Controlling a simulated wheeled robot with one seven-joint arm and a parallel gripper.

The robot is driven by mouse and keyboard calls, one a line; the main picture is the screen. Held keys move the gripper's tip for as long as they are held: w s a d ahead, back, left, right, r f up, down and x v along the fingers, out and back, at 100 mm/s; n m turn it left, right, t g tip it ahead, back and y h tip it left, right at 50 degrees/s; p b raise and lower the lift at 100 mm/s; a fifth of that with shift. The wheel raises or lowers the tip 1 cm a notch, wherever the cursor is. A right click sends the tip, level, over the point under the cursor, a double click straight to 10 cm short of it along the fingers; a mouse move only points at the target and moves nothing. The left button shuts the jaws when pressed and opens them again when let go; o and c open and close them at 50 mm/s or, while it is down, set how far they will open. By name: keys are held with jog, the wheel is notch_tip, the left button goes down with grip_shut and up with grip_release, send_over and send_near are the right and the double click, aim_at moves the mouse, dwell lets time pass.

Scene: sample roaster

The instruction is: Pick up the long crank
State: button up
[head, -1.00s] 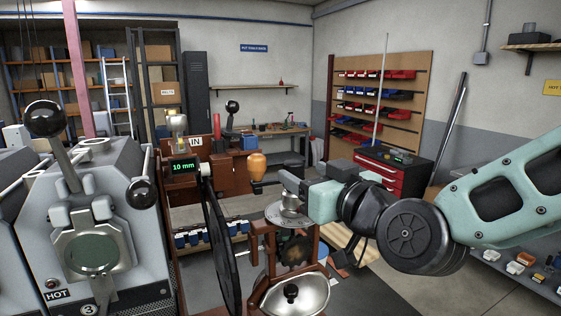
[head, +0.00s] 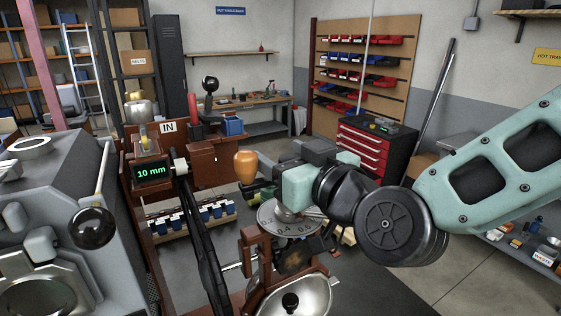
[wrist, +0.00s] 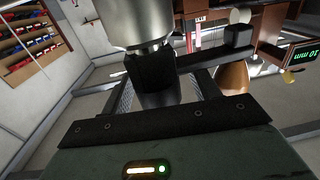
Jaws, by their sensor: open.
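The long crank shows a wooden handle (head: 246,167) standing upright left of my gripper in the head view. In the wrist view, which is upside down, the crank's dark arm (wrist: 207,60) runs from a dark hub to the wooden handle (wrist: 235,77). My gripper (head: 272,181) is at the hub end, above the numbered grey dial (head: 283,218). In the wrist view its fingers (wrist: 163,92) stand apart on either side of the dark hub (wrist: 150,70). I cannot tell whether they touch it. The hub is mostly hidden in the head view.
A wooden frame with a domed metal lid (head: 293,298) stands below the dial. A box with a "10 mm" display (head: 153,171) is to the left, with a dark wheel edge-on beside it. A grey roaster (head: 50,215) fills the left side.

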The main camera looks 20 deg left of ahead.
grip_shut()
jog(key=shift+r, duration=0.15)
